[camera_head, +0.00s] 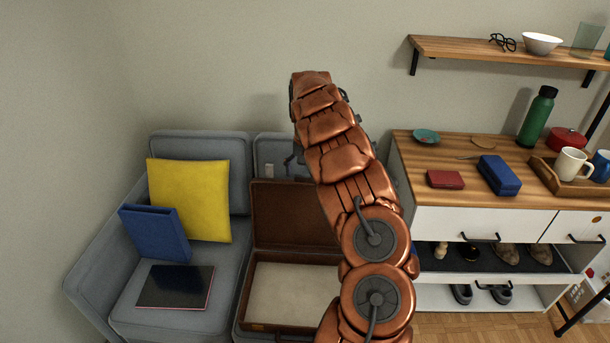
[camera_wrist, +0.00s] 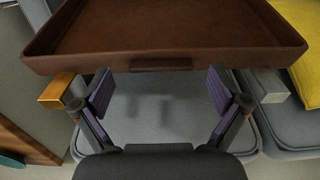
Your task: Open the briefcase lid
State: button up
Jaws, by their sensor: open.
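The brown briefcase stands open on the sofa in the head view. Its lid (camera_head: 272,215) is raised, leaning back near the sofa's backrest. Its base (camera_head: 262,327) lies flat with a pale lining showing. My arm hides the right part of both. In the wrist view, a brown briefcase panel with a raised rim (camera_wrist: 100,62) and a small tab at mid-edge fills the top. My gripper (camera_wrist: 160,92) is open and empty, its purple-padded fingers spread just below that rim in the picture. Contact with the rim cannot be told. In the head view my gripper is mostly hidden behind my arm.
On the sofa left of the briefcase are a yellow cushion (camera_head: 190,197), a blue binder (camera_head: 157,232) and a dark flat book (camera_head: 176,287). A wood-topped cabinet (camera_head: 450,150) with several items stands right of my arm. A shelf (camera_head: 470,50) hangs above it.

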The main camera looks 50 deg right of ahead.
jog(key=shift+f, duration=0.55)
jog(key=c, duration=1.7)
jog(key=shift+s+r, duration=0.1)
jog(key=shift+s, duration=0.05)
